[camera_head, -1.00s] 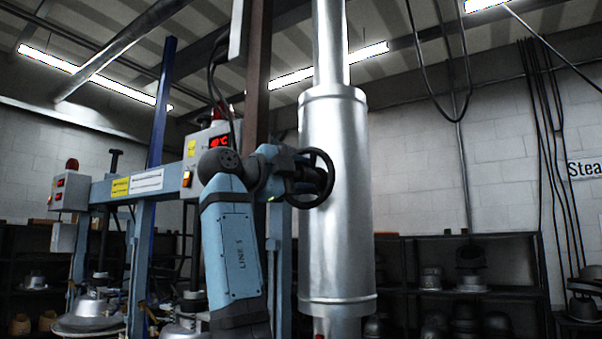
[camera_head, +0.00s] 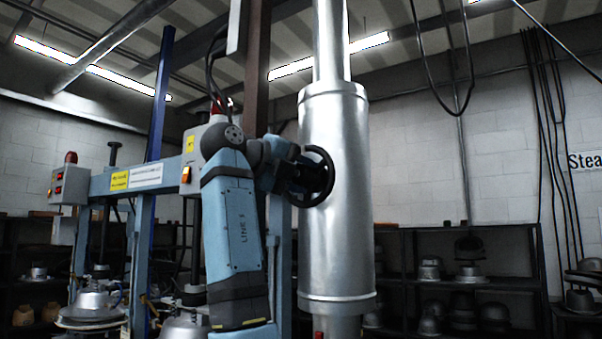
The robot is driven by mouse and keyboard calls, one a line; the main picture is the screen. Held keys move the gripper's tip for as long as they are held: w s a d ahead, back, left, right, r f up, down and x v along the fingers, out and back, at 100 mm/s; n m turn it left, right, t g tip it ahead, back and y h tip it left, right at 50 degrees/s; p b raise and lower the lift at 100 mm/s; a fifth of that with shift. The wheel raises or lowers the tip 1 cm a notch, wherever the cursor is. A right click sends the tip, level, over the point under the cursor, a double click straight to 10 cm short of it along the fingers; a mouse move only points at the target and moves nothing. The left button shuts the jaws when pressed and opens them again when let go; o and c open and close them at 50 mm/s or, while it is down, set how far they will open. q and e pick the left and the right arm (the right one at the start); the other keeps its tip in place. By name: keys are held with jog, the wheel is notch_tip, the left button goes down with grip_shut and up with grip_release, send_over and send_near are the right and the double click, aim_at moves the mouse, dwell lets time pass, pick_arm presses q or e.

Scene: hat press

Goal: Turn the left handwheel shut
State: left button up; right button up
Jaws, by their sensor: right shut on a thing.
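A dark handwheel (camera_head: 329,176) sits in front of the tall silver cylinder, at the middle of the head view. It is the only handwheel I can make out. My blue right arm rises from the bottom and bends toward it. My right gripper (camera_head: 303,177) is at the wheel's left side and shut on it; the wrist and dark fingers hide the wheel's left part and the exact contact. My left gripper is not in view.
The silver cylinder (camera_head: 335,240) stands upright right behind the wheel. A blue press frame (camera_head: 135,177) with control boxes and metal hat forms stands at the left. Dark shelves (camera_head: 400,262) with metal forms line the back wall. Cables hang at the upper right.

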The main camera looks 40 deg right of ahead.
jog(key=shift+f, duration=0.1)
dwell(0.4)
jog(key=o, duration=0.6)
jog(key=shift+o, duration=0.2)
jog(key=shift+a, duration=0.15)
jog(key=a+r+b, duration=0.2)
jog(key=a, duration=1.1)
jog(key=shift+s+a+r, duration=0.2)
jog(key=shift+s+r, duration=0.1)
jog(key=shift+s, duration=0.15)
